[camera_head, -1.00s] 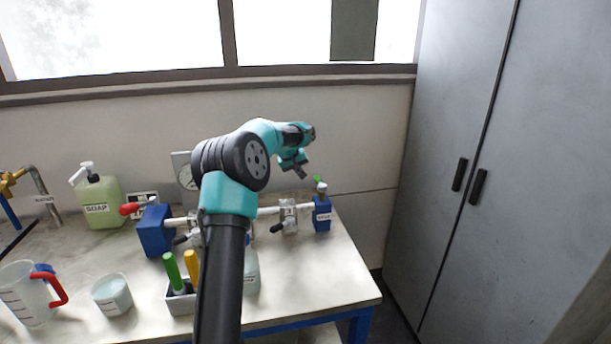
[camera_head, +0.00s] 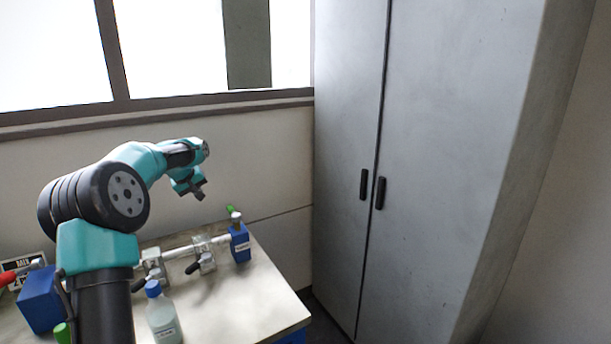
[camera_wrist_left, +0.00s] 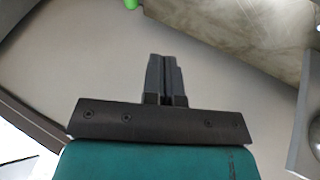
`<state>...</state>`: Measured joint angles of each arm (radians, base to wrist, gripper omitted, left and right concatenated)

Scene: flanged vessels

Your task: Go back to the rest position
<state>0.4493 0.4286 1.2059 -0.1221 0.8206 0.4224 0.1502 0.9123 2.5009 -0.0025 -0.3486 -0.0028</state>
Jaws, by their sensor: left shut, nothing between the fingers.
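My left gripper (camera_head: 199,193) is raised above the far side of the bench, beside the wall and short of the grey cabinet. In the left wrist view its two dark fingers (camera_wrist_left: 164,75) are together with nothing between them. The fingers touch nothing. My left arm crosses the left part of the head view and hides some of the bench. My right gripper is in neither view.
The bench (camera_head: 245,290) carries a white pipe with clamps (camera_head: 205,250), two blue blocks (camera_head: 241,243) and a blue-capped bottle (camera_head: 163,315). A tall grey cabinet (camera_head: 440,150) stands on the right. A window sill (camera_head: 200,105) runs behind the arm.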

